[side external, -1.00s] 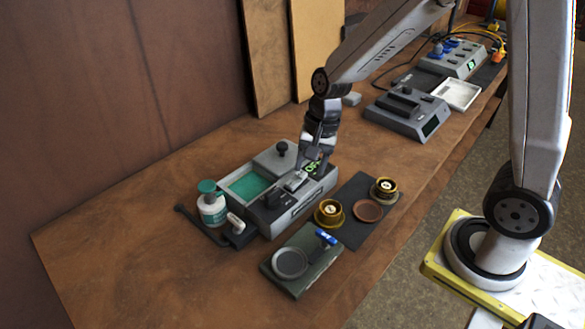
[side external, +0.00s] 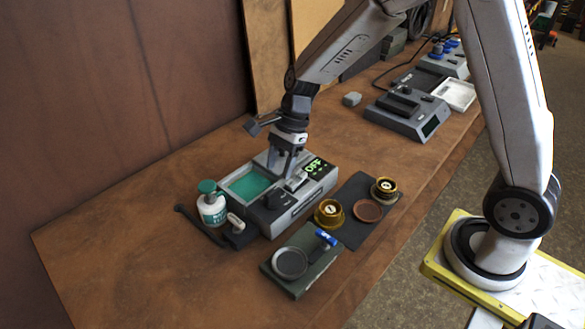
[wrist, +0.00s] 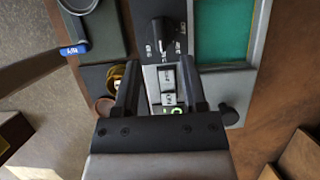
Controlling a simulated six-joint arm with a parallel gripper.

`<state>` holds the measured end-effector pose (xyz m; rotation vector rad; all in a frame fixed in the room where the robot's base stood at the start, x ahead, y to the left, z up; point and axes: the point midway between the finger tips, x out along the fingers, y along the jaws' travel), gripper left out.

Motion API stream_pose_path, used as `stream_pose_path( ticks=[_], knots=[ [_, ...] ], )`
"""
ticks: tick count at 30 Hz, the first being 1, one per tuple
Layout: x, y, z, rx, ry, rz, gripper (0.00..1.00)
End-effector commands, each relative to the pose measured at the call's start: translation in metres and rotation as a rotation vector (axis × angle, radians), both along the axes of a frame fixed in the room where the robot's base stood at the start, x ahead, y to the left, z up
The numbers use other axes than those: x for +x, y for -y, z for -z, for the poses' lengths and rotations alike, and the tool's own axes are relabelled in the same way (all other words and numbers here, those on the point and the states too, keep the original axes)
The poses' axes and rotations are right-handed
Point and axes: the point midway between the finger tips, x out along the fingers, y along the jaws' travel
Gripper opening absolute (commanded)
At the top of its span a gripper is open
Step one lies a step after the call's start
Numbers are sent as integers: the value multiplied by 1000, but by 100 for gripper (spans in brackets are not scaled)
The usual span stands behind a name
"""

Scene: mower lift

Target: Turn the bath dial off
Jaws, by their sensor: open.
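The bath (side external: 300,195) is a grey box with a teal-green tank (side external: 250,184) at its left. Its black dial (side external: 277,198) sits on a dark panel at the front, and shows in the wrist view (wrist: 163,32) with markings around it. Pale rocker-like switches (wrist: 168,84) lie near the dial. My gripper (side external: 280,168) is over the bath, behind the dial. In the wrist view my gripper (wrist: 158,68) is open and empty, its fingers either side of the switches and apart from the dial.
A white bottle (side external: 211,208) with a green cap stands left of the bath. A green-grey plate with a round pan (side external: 290,263) lies in front. Brass pots (side external: 329,212) and a brown disc (side external: 369,211) sit on a dark mat. Another grey device (side external: 405,117) stands behind right. The left foreground table is clear.

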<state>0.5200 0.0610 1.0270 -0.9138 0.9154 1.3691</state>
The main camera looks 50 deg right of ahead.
Motion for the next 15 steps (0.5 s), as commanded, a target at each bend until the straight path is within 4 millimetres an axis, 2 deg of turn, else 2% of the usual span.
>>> stream_pose_path(
  ticks=[9,15],
  knots=[
    [-1,-15,37,-1,-4,-2,54],
    [-1,-22,52,-1,-1,-2,54]
  ],
)
